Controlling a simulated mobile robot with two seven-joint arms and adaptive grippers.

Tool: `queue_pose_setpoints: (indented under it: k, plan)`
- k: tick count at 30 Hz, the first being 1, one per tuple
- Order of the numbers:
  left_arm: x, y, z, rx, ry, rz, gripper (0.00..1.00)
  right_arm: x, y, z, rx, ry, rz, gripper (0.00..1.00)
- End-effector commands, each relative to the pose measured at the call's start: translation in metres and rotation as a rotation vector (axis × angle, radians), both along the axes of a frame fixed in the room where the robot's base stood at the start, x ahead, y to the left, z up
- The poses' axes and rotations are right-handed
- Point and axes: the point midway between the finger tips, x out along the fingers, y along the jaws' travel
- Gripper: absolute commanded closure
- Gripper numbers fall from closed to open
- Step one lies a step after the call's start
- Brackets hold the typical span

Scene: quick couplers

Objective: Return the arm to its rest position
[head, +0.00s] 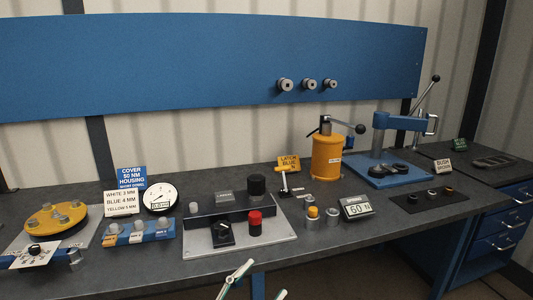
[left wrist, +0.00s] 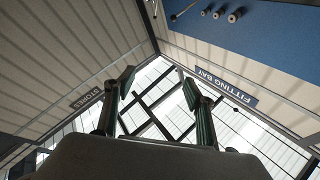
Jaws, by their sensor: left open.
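My left gripper (head: 255,286) shows at the bottom edge of the head view, in front of the bench's front edge. Only its fingertips are visible there, spread apart, with nothing between them. In the left wrist view the two fingers (left wrist: 158,90) are wide apart and empty. That camera looks up toward the roof and the wall signs. My right gripper is in neither view.
The dark workbench (head: 365,224) carries a yellow round fixture (head: 56,218), a grey base plate (head: 262,246) with knobs, an orange cylinder pump (head: 327,158) and a blue press (head: 382,172). A blue panel (head: 200,60) hangs behind. The space before the bench looks clear.

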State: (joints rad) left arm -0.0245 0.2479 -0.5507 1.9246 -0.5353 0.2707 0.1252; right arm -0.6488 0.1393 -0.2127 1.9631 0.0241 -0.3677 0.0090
Motion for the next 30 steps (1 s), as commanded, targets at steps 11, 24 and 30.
queue_pose_setpoints:
  k: [11,24,30]
  plan:
    - [-0.054,0.127,-0.224,0.047,0.668,0.380,0.45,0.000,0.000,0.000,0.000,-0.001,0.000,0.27]
    - [-0.155,0.188,-0.334,0.120,1.037,0.517,0.45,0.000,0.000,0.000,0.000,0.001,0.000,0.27]
    - [-0.155,0.188,-0.335,0.122,1.039,0.517,0.45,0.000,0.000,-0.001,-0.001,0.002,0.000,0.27]
